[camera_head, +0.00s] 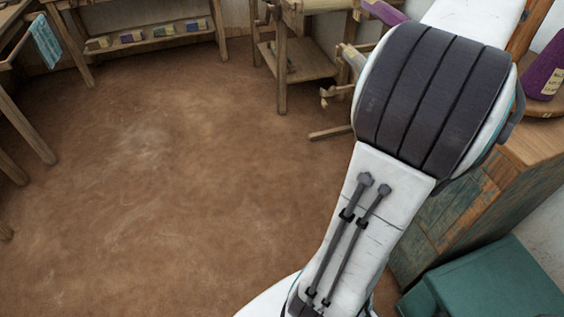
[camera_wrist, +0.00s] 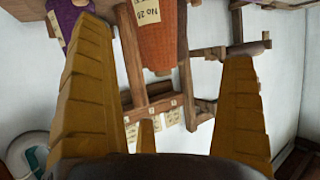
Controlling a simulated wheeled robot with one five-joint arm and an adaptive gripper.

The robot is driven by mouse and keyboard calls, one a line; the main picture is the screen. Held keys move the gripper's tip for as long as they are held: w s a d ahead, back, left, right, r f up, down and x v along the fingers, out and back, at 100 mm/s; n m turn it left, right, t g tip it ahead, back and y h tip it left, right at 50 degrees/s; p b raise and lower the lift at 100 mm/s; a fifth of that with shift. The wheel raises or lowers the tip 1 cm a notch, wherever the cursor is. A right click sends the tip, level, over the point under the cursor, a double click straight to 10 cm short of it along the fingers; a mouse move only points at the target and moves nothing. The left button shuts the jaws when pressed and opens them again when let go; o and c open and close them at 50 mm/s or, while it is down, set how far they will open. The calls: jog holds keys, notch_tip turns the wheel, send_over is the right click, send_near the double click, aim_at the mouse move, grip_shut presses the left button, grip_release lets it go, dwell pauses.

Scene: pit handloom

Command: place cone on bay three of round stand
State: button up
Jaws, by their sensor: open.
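My gripper (camera_wrist: 162,43) is open in the wrist view, its two yellow ribbed fingers apart with nothing held between them. Beyond the fingers, near the top middle, is an orange-red cone (camera_wrist: 163,52) with a paper label that seems to read "No 28". A purple cone (camera_wrist: 68,14) with a label is partly cut off at the top left. In the head view, a purple cone (camera_head: 546,68) stands on a round wooden stand (camera_head: 545,104) at the right edge. My arm hides part of that area, and bay three cannot be made out.
A wooden frame with small paper tags (camera_wrist: 170,118) lies beyond the fingers. In the head view, a wooden cabinet (camera_head: 452,212) and a green box (camera_head: 490,285) stand at the right. Wooden benches (camera_head: 160,42) line the back. The brown floor (camera_head: 170,190) is open at left.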

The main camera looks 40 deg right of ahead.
jog(key=w+a+f+n+t+y, duration=0.25)
jog(key=w+a+f, duration=0.35)
jog(key=w+a, duration=0.5)
jog(key=w+a+f+n+y, duration=0.2)
jog(key=a+f+y, duration=0.15)
jog(key=a, duration=0.55)
jog(key=w+a+f+n+y, duration=0.2)
jog(key=w+a+f+n, duration=0.15)
jog(key=a, duration=0.65)
jog(key=s+a+f+n+g+y, duration=0.2)
jog(key=s+a+f, duration=0.3)
jog(key=a, duration=0.5)
jog(key=s+a+f+n+g+y, duration=0.1)
jog(key=s+a+f+n+y, duration=0.1)
jog(key=s+a+f+n, duration=0.2)
jog(key=shift+s+a+f+g+y, duration=0.35)
jog(key=shift+s+a+f, duration=0.6)
jog(key=shift+s+a, duration=1.75)
jog(key=shift+w+a, duration=0.65)
jog(key=shift+w, duration=0.05)
